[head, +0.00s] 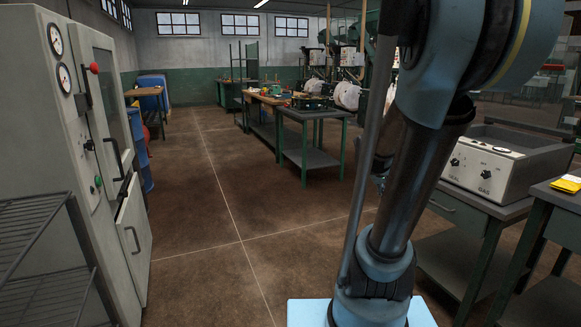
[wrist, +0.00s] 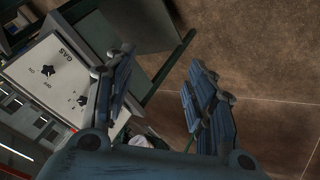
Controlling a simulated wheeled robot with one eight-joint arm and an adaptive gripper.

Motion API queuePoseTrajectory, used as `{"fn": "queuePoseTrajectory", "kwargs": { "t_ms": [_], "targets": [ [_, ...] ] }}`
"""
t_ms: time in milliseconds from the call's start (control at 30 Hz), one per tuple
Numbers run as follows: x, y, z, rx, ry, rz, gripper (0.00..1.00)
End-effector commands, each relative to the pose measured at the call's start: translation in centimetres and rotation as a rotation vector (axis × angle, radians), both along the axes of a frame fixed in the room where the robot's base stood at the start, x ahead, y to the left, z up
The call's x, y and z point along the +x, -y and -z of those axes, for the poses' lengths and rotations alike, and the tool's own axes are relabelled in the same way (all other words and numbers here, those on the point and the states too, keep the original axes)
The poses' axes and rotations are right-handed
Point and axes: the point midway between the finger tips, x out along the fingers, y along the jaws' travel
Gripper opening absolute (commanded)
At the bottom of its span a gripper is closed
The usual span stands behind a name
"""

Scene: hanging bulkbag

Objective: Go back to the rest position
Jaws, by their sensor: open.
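My gripper (wrist: 162,88) shows in the wrist view with its two blue ribbed fingers spread apart and nothing between them. Beyond the fingers are the brown floor and a panel with knobs, marked GAS. No bulk bag can be made out clearly in either view.
A grey cabinet (head: 75,130) with gauges stands at left, a wire rack (head: 35,225) before it. A gas unit (head: 500,165) sits on a bench at right. Green-legged workbenches (head: 315,115) and blue barrels (head: 153,90) stand farther back. The middle floor (head: 215,200) is clear.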

Motion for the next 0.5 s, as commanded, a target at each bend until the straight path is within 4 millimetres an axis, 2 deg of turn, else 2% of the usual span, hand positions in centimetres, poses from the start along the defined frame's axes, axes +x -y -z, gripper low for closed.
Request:
{"fn": "queuePoseTrajectory", "kwargs": {
  "t_ms": [33, 500],
  "targets": [
    [-1.1, -1.1, 0.4, 0.027, -0.015, -0.016, 0.5],
    [-10.8, -11.1, 4.5, 0.312, -0.17, -0.222, 0.5]
  ]
}}
